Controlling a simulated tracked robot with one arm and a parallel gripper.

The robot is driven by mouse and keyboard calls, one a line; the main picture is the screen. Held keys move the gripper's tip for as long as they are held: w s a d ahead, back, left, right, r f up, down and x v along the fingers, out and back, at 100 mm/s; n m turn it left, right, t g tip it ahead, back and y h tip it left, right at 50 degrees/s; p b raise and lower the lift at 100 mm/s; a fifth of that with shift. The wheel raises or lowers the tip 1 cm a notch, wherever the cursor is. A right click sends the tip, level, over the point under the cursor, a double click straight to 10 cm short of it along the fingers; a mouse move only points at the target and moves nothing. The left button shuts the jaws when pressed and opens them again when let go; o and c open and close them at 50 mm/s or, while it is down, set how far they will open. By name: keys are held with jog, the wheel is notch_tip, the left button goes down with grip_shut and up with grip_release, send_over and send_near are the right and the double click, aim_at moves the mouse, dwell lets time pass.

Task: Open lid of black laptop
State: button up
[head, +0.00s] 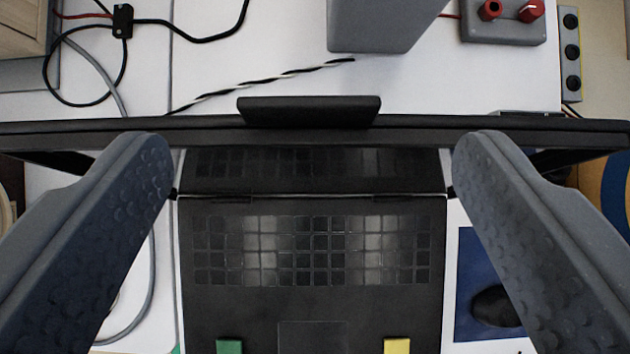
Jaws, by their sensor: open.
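The black laptop (312,320) lies below my gripper, seen from above. Its keyboard and touchpad show, with a green tag and a yellow tag at the near edge. Two hinges show along the back edge. A wide black bar (200,133) with a raised block at its middle crosses the view beyond them. It looks like the top edge of the lid, raised and seen almost edge-on, with a dark keyboard reflection below it. My gripper (312,145) is open and empty. Its two fingers are wide apart, left and right of the laptop, their tips overlapping the bar in view.
A grey block (375,25) stands behind the bar. A grey box with red knobs (503,22) and a power strip (570,50) are at the back right. Cables and a small black connector (122,20) lie at the back left. A dark mouse (495,306) rests on a blue mat at right.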

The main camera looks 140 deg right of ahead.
jog(key=v, duration=0.9)
jog(key=shift+b, duration=0.35)
